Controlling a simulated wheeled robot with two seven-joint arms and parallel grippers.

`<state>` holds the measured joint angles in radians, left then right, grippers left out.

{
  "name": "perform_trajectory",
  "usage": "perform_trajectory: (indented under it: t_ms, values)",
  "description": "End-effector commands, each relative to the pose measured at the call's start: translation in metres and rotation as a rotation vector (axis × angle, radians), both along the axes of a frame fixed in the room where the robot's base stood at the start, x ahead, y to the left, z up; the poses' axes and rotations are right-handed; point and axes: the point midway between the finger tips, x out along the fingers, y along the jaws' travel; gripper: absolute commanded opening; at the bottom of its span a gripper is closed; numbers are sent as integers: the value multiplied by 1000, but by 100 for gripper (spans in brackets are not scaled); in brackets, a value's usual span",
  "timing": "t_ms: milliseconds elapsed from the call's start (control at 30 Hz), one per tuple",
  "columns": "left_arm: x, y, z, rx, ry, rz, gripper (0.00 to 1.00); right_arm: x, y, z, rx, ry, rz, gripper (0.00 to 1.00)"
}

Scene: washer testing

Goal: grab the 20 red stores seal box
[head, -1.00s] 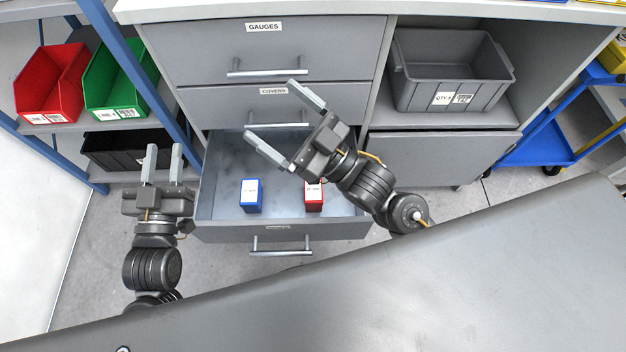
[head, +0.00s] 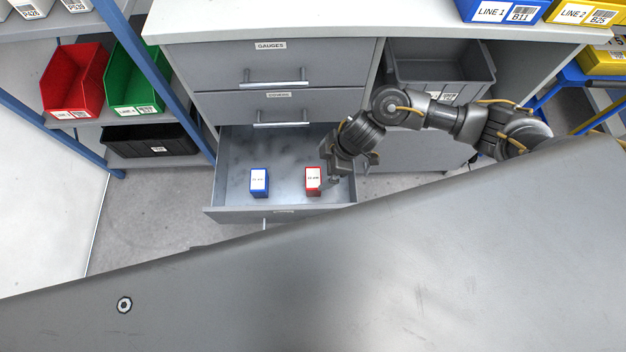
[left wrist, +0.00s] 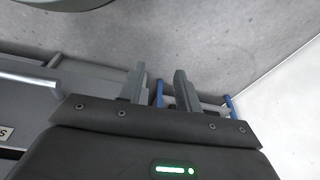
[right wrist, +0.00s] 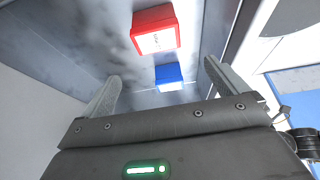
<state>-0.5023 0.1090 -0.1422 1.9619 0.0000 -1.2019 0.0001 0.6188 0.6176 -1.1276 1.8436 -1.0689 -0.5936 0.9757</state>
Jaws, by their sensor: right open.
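The small red box (head: 313,182) with a white label stands in the open bottom drawer (head: 235,215), near its right side. It also shows in the right wrist view (right wrist: 155,30), beyond my fingers. A similar blue box (head: 259,183) stands to its left, apart from it; it also shows in the right wrist view (right wrist: 168,76). The label print is too small to read. My right gripper (head: 345,176) is open and empty, just right of the red box at the drawer's right side. My left gripper (left wrist: 158,88) is open and empty, visible only in its wrist view.
Two closed drawers (head: 275,66) sit above the open one. A grey bin (head: 440,65) stands on the shelf at right. A large grey surface (head: 400,270) fills the front. Red (head: 75,80) and green (head: 137,82) bins stand on the left rack, behind a blue post.

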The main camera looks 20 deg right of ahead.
Motion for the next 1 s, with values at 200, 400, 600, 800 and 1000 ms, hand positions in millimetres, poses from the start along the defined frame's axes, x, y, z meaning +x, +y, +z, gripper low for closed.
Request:
perform_trajectory:
  t_ms: [200,400,600,800,1000]
  values:
    - [0,0,-4,-1,1,0,34,1,-15,-4,-34,33,2,98]
    - [2,0,12,-2,-14,2,34,2,-5,-29,-32,34,3,98]
    - [2,1,35,-2,-25,4,34,6,5,-51,-30,30,3,98]
    - [1,1,42,-2,-26,4,34,6,7,-55,-31,30,3,98]
    - [-1,1,56,-2,-39,5,34,8,15,-74,-30,31,4,98]
